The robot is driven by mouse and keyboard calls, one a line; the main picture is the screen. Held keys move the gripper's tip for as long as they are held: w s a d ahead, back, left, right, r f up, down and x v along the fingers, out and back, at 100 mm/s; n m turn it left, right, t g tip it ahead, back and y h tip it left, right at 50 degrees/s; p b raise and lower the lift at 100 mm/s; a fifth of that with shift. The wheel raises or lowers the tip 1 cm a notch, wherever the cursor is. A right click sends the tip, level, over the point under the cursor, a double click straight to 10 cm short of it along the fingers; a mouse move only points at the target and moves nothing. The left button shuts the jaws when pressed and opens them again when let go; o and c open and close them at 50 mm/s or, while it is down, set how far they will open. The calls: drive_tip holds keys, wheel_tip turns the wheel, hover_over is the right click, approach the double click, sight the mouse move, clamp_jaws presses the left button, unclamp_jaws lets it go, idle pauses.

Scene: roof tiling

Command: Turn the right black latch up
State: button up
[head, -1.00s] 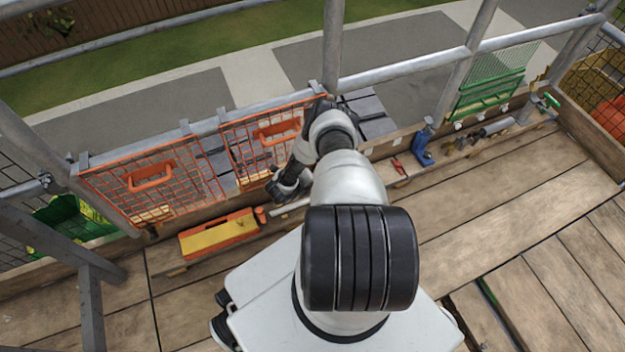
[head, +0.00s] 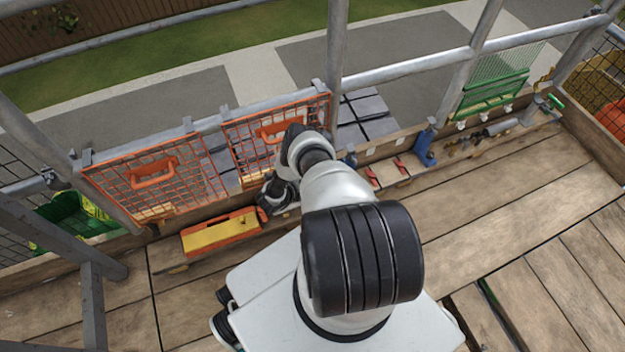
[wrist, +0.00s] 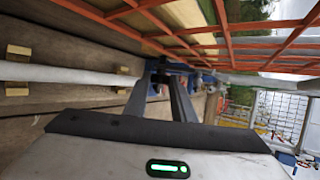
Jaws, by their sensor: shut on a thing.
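The right orange mesh panel (head: 250,150) stands against the scaffold rail, with an orange handle (head: 278,131) near its top. The left orange mesh panel (head: 165,190) stands beside it. My gripper (head: 272,197) is low at the front of the right panel, with my arm covering the panel's right part in the head view. In the wrist view my gripper (wrist: 165,82) shows dark fingers close together near the orange mesh (wrist: 210,35). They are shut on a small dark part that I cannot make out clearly. I cannot pick out the right black latch for certain; my gripper and arm hide that area.
A yellow and orange tool tray (head: 222,234) lies on the planks left of my gripper. A white pipe (wrist: 70,74) runs along the boards in the wrist view. A blue tool (head: 424,148) stands to the right.

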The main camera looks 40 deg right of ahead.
drive_tip(key=o, duration=1)
drive_tip(key=p+v, duration=0.6)
drive_tip(key=v, duration=1.1)
drive_tip(key=shift+a, duration=0.25)
